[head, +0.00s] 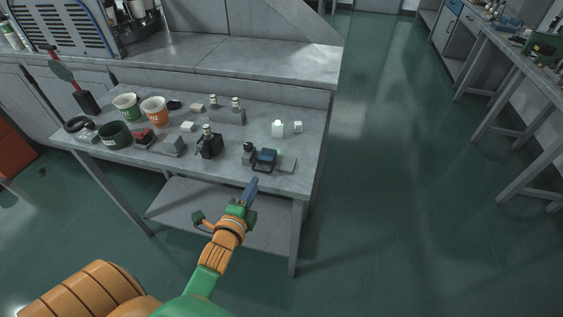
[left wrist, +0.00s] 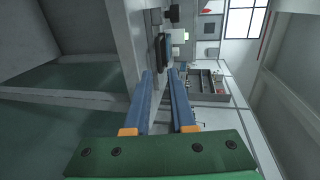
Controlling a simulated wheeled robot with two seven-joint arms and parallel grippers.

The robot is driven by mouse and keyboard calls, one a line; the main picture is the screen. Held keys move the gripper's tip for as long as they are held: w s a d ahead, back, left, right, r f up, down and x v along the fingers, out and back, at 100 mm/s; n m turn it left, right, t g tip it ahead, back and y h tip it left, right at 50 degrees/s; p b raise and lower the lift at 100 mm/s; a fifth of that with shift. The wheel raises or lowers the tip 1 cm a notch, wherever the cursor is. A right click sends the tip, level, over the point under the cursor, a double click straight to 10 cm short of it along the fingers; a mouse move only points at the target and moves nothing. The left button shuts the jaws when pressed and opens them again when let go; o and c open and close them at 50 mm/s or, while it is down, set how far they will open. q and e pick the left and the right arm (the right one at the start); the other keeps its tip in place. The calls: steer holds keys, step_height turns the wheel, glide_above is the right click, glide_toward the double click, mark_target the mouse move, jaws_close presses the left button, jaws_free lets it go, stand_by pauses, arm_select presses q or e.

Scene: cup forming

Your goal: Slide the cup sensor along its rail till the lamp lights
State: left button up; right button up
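A dark block with a blue top (head: 265,157), which looks like the cup sensor, sits near the table's front right edge. A flat grey strip (head: 287,164), perhaps its rail, shows to its right. A tiny green spot shows beside the block; I cannot tell whether it is a lit lamp. My left gripper (head: 252,187) is in front of the table edge, apart from the block. In the left wrist view, its two blue fingers (left wrist: 162,80) stand apart with nothing between them. A dark block (left wrist: 163,50) shows beyond the fingertips. My right gripper is not in view.
The grey table (head: 225,170) holds a black bottle holder (head: 209,146), a white jar (head: 278,129), a green-white tub (head: 126,107), an orange tub (head: 154,110) and several small blocks. A lower shelf (head: 190,204) lies under the table. The floor at right is clear.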

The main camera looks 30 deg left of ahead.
mark_target(260, 181)
arm_select(q)
steer(key=x, duration=0.7)
steer(key=shift+a+f+b, duration=0.1)
steer(key=shift+f+b, duration=0.05)
steer(key=shift+b, duration=0.2)
steer(key=shift+s, duration=0.15)
jaws_close()
stand_by(0.6)
